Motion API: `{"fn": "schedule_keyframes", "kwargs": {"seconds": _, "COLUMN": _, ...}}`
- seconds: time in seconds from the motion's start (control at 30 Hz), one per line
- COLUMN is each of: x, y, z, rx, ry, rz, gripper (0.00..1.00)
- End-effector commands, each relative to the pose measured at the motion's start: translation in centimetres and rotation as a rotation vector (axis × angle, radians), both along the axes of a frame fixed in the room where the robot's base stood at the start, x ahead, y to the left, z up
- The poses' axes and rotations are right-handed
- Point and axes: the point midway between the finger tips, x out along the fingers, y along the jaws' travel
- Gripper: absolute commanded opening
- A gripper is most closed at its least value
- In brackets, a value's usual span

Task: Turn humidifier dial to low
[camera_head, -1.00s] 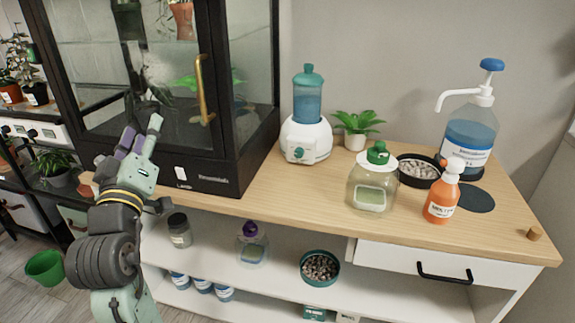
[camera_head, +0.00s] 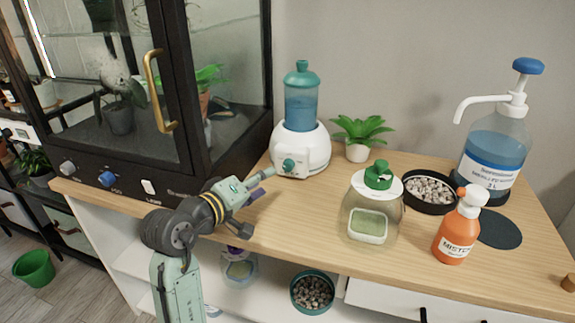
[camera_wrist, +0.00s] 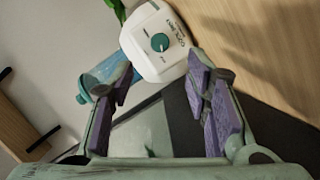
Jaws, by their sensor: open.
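The humidifier (camera_head: 302,140) has a white base and a blue tank with a teal cap, and stands upright on the wooden counter beside the glass cabinet. Its round teal dial (camera_head: 288,165) is on the front of the base. In the wrist view the dial (camera_wrist: 159,42) faces me, with printing around it too small to read. My gripper (camera_head: 265,182) is below and left of the dial in the head view, apart from it. In the wrist view its purple-padded fingers (camera_wrist: 162,88) are spread and empty, with the humidifier base beyond their tips.
A black-framed glass cabinet (camera_head: 185,100) stands left of the humidifier. A potted plant (camera_head: 360,134) is close on its right. A green-capped bottle (camera_head: 371,205), pebble dish (camera_head: 430,192), orange bottle (camera_head: 460,228) and pump bottle (camera_head: 497,140) stand farther right. The counter's front middle is clear.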

Motion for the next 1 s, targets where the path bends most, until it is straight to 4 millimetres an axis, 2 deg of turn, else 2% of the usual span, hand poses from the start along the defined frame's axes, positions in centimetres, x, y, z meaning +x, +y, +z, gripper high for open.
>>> {"fn": "schedule_keyframes", "kwargs": {"seconds": 0.3, "x": 4.8, "y": -3.1, "z": -1.1, "rx": 0.001, "ry": 0.002, "rz": -0.002, "gripper": 0.44}}
{"fn": "schedule_keyframes", "kwargs": {"seconds": 0.5, "x": 7.2, "y": -4.6, "z": -1.8, "rx": 0.001, "ry": 0.001, "rz": 0.000, "gripper": 0.44}}
{"fn": "schedule_keyframes", "kwargs": {"seconds": 0.7, "x": 8.1, "y": -5.1, "z": -2.1, "rx": 0.001, "ry": 0.000, "rz": 0.001, "gripper": 0.44}}
{"fn": "schedule_keyframes", "kwargs": {"seconds": 0.93, "x": 8.1, "y": -5.2, "z": -2.1, "rx": 0.001, "ry": -0.001, "rz": 0.002, "gripper": 0.44}}
{"fn": "schedule_keyframes", "kwargs": {"seconds": 1.0, "x": 8.1, "y": -5.2, "z": -2.1, "rx": 0.001, "ry": -0.001, "rz": 0.002, "gripper": 0.40}}
